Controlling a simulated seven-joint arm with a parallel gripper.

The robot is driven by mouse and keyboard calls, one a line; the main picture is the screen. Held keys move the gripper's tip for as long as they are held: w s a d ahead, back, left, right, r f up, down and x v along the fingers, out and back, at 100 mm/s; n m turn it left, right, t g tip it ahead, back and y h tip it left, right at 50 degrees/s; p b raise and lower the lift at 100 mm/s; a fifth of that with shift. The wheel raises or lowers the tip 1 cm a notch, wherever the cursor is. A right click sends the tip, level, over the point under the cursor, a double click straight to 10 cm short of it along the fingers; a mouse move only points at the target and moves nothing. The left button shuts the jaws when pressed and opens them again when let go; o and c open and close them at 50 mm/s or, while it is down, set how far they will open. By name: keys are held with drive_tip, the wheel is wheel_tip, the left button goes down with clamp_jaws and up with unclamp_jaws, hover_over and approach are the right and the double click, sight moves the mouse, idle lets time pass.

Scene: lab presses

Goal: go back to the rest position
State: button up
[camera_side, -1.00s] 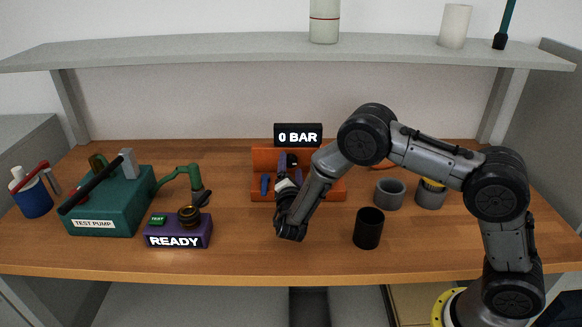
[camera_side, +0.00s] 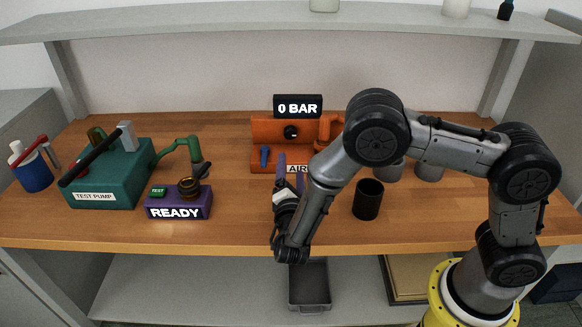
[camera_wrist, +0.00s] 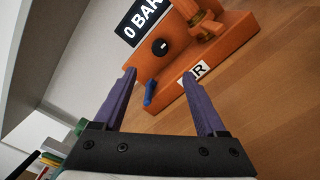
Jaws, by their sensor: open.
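My gripper (camera_side: 291,166) is open, with nothing between its two purple fingers. In the side view it is in front of the orange press unit (camera_side: 262,130), above the table's front half, with its fingers pointing toward the unit. In the wrist view the gripper (camera_wrist: 165,95) shows both fingers spread apart, with the orange unit (camera_wrist: 225,45) beyond them. A blue lever (camera_wrist: 150,92) shows between the fingers in that view, apart from them. The "0 BAR" display (camera_side: 298,106) stands at the back of the unit. My wrist and forearm hide part of the unit.
A teal test pump (camera_side: 110,175) and a purple "READY" box (camera_side: 178,203) stand at the left. A black cup (camera_side: 368,199) stands right of my forearm, with grey cups (camera_side: 429,171) behind. A shelf (camera_side: 180,22) spans the back. A grey tray (camera_side: 309,285) lies below the table.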

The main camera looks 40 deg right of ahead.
drive_tip(key=shift+d, duration=0.1)
drive_tip(key=s+d+r+m+g+h, duration=0.35)
drive_tip(key=d+r+m+g, duration=0.25)
drive_tip(key=d+r+m, duration=0.75)
drive_tip(key=s+d+r+g+y, duration=0.35)
drive_tip(key=s+r, duration=0.25)
drive_tip(key=s, duration=0.3)
drive_tip(key=s+a+f+m+y, duration=0.2)
drive_tip(key=s+y, duration=0.2)
drive_tip(key=s, duration=0.4)
drive_tip(key=s+a+f+m+y, duration=0.1)
drive_tip(key=s+a+m+y, duration=0.2)
drive_tip(key=s, duration=0.5)
drive_tip(key=a+f+n+t+y, duration=0.2)
drive_tip(key=a+y, duration=0.3)
drive_tip(key=a, duration=0.3)
drive_tip(key=shift+s+y, duration=0.2)
drive_tip(key=shift+y, duration=0.2)
